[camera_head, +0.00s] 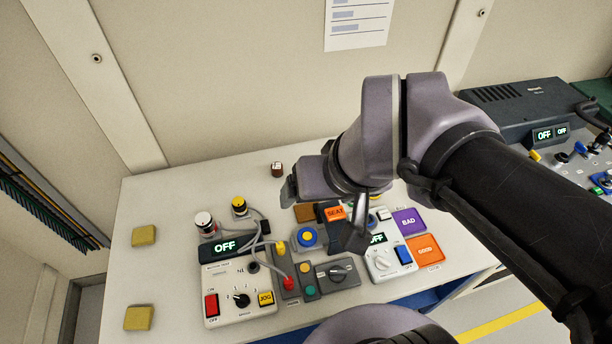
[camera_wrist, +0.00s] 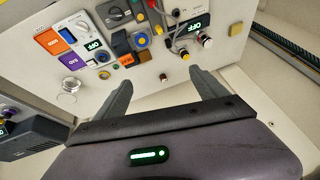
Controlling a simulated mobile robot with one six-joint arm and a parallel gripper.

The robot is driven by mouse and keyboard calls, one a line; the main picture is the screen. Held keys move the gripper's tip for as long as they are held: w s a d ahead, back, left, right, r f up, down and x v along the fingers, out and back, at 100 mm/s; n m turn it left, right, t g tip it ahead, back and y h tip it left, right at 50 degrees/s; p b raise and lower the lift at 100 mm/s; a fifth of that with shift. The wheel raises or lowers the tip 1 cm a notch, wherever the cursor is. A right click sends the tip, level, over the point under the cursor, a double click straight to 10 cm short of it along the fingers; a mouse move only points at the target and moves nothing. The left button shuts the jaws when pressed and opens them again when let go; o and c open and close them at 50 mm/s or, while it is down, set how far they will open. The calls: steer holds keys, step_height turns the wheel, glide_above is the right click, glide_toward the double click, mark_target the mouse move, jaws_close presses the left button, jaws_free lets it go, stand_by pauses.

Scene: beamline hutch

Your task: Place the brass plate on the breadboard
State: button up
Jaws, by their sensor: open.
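Two flat yellow, brass-coloured pieces lie at the left of the white table in the head view, one farther back (camera_head: 144,236) and one nearer the front (camera_head: 139,317). I cannot tell whether either is the brass plate. One yellow piece also shows in the wrist view (camera_wrist: 236,28). I cannot make out a breadboard. My gripper (camera_head: 322,212) is over the back middle of the table, to the right of both pieces. In the wrist view its fingers (camera_wrist: 161,79) are spread apart with nothing held between them.
A control box (camera_head: 238,288) with an OFF display and cables stands left of centre. Orange (camera_head: 425,250) and purple (camera_head: 408,221) pads lie to the right. A small dark red item (camera_head: 277,170) stands at the back. The table's left part is mostly clear.

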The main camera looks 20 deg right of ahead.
steer(key=w+d+f+n+g+h+p, duration=0.1)
steer(key=w+f+n+g+p, duration=0.15)
steer(key=w+n, duration=0.65)
steer(key=n+g+h+b, duration=0.2)
steer(key=n+g+b, duration=0.1)
steer(key=n, duration=0.7)
glide_above(308, 211)
steer(key=a, duration=0.1)
steer(key=shift+t, duration=0.25)
step_height(308, 211, down, 29)
steer(key=shift+a+r, duration=0.1)
steer(key=shift+a, duration=0.05)
steer(key=f+b, duration=0.1)
steer(key=f, duration=0.1)
steer(key=d+f+b, duration=0.1)
steer(key=f, duration=0.2)
steer(key=shift+d+f, duration=0.15)
steer(key=shift+f, duration=0.2)
steer(key=shift+r, duration=0.15)
jaws_close()
